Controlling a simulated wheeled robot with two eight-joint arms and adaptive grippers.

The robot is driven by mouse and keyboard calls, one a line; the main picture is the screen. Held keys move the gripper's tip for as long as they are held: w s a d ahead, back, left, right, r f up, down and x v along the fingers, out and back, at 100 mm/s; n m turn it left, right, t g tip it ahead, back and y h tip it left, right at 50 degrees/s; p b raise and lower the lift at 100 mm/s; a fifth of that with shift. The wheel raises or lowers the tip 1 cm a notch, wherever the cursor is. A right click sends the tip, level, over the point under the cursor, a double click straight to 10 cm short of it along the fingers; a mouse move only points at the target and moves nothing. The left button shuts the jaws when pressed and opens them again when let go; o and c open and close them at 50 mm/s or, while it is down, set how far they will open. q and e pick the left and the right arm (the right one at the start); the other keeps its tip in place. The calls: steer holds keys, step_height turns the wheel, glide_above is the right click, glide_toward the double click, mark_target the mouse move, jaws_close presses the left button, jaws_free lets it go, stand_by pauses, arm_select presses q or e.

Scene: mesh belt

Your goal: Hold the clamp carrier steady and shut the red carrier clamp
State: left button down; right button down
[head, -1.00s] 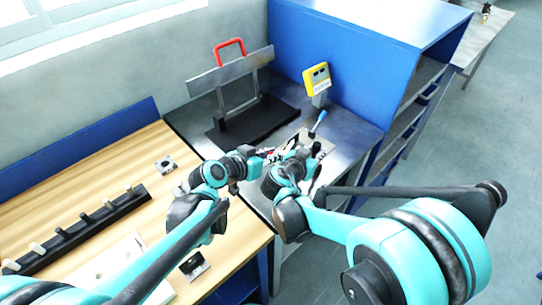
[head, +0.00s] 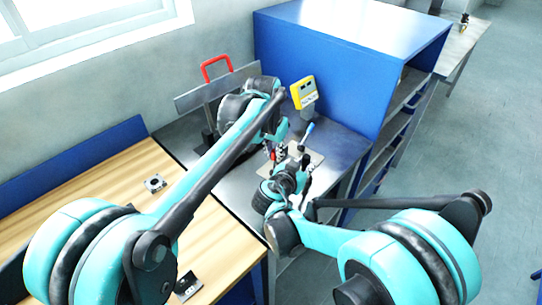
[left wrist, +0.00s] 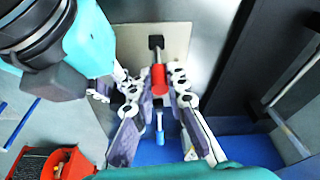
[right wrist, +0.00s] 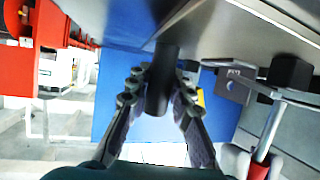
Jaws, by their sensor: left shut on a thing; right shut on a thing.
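The red carrier clamp handle (left wrist: 159,78) shows in the left wrist view between the fingers of my left gripper (left wrist: 161,88), which is shut on it. It stands over a pale plate (left wrist: 135,45) and also shows small and red in the head view (head: 274,155). My right gripper (right wrist: 160,85) is shut on a dark upright cylinder (right wrist: 160,93), which I take for the clamp carrier's grip. In the head view my right gripper is beside the pale plate (head: 318,158), close to the left one. The carrier's body is mostly hidden by my arms.
A blue-handled lever (head: 308,132) stands close behind the grippers. A yellow meter (head: 303,92) and a metal frame with a red handle (head: 215,62) stand behind on the steel bench. A blue cabinet (head: 330,75) bounds the right. The wooden table (head: 95,190) is at left.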

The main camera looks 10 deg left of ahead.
arm_select(q)
steer(key=shift+w+d+f+g+y, duration=0.1)
steer(key=shift+w+d+g+y, duration=0.3)
steer(key=shift+g, duration=0.3)
steer(key=shift+a, duration=0.1)
steer(key=c, duration=1.5)
jaws_free()
steer(key=shift+w, duration=0.1)
steer(key=r, duration=0.8)
steer(key=s+r, duration=0.1)
steer(key=r, duration=0.3)
steer(key=shift+s, duration=0.1)
